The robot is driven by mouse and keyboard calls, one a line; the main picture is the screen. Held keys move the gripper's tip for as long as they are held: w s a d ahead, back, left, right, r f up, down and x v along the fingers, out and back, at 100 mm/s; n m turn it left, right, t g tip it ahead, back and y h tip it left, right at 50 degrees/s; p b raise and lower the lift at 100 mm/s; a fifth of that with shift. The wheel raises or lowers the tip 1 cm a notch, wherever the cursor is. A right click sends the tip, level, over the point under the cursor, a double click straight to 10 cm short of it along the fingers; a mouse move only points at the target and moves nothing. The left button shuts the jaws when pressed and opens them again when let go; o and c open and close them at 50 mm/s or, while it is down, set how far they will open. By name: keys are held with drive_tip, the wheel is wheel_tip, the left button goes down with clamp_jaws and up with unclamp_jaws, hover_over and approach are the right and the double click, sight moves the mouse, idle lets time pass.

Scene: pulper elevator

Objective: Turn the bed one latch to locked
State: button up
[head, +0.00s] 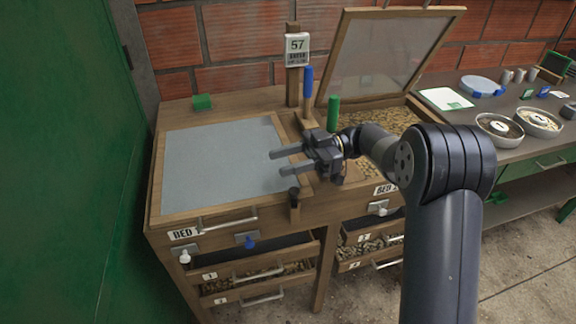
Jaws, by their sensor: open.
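Bed one (182,234) is the left bed of the wooden cabinet, with its "BED" label at the front left; its number is hard to read. Its grey-panelled lid (215,160) is down, with a bar handle (227,220) at the front. Below the label is a small metal plate with a white knob (184,257). A blue knob on a dark plate (249,242) sits further right on the front. I cannot tell which is the latch or how it is set. My gripper (278,163) is open and empty, above the lid's right side, apart from both knobs.
The right bed's lid (388,55) stands open over brown beans, with another white knob (383,212) on its front. Blue (307,82) and green (333,113) upright handles stand behind my gripper. A green wall (60,160) borders the left. Drawers (255,275) sit below.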

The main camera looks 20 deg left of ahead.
sight(294, 190)
drive_tip(key=d+f+m+t+y+p, duration=0.4)
drive_tip(key=d+f+m+t+p, duration=0.3)
drive_tip(key=d+f+m+t, duration=0.4)
drive_tip(key=a, duration=0.3)
drive_tip(key=a+n+t+p, duration=0.1)
drive_tip(key=a, duration=0.2)
drive_tip(key=w+a+r+n+t, duration=0.1)
drive_tip(key=a, duration=0.2)
drive_tip(key=shift+a+p, duration=0.3)
drive_tip(key=shift+a, duration=0.05)
drive_tip(key=shift+c, duration=0.5)
